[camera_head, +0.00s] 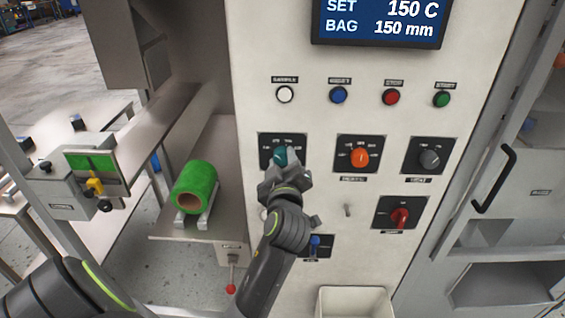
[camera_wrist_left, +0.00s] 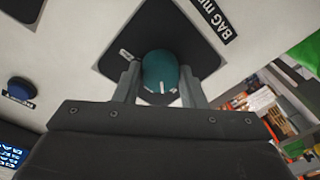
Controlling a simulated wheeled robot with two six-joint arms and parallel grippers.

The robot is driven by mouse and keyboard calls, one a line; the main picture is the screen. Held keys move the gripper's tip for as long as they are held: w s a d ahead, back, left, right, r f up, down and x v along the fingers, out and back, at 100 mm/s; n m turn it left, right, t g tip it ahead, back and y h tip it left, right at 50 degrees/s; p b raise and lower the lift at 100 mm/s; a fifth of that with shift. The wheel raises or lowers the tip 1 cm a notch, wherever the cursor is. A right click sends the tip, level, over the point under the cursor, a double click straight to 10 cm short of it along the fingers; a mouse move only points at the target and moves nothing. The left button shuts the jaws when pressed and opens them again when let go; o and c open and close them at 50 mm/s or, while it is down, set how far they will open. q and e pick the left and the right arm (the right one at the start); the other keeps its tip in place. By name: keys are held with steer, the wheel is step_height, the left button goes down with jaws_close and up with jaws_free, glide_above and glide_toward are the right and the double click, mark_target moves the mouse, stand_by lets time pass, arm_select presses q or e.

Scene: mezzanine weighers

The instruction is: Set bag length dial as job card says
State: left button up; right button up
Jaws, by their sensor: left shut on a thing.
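The bag length dial is a teal knob (camera_head: 280,156) on a black square plate (camera_head: 267,140) at the left of the white panel. In the left wrist view the teal knob (camera_wrist_left: 159,72) sits between my two fingers, and a white mark shows on its near edge. My left gripper (camera_head: 283,170) is shut on this knob, seen also in the wrist view (camera_wrist_left: 160,90). Part of the plate's scale is hidden by the gripper. The display (camera_head: 380,22) reads SET 150 C and BAG 150 mm. No job card can be made out. My right gripper is not in view.
An orange knob (camera_head: 360,157), a grey knob (camera_head: 429,158) and a red switch (camera_head: 401,217) are to the right. White, blue, red and green buttons (camera_head: 441,99) line up above. A green film roll (camera_head: 195,187) lies at left; a pale bin (camera_head: 355,291) is below.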

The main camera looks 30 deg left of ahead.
arm_select(q)
steer(key=m, duration=0.6)
steer(key=shift+m+t+p, duration=0.3)
steer(key=shift+m+p, duration=0.05)
steer(key=shift+m, duration=0.05)
steer(key=m+p, duration=0.2)
steer(key=m, duration=0.3)
steer(key=shift+m+t, duration=0.3)
steer(key=shift+m, duration=0.1)
steer(key=m+h+p, duration=0.1)
steer(key=m+p, duration=0.2)
steer(key=m, duration=0.3)
steer(key=shift+a+r, duration=0.1)
steer(key=m+p, duration=0.2)
steer(key=m, duration=0.1)
steer(key=shift+m, duration=0.3)
steer(key=shift+m+t+h+p, duration=0.35)
steer(key=shift+m+p, duration=0.55)
steer(key=shift+m, duration=0.6)
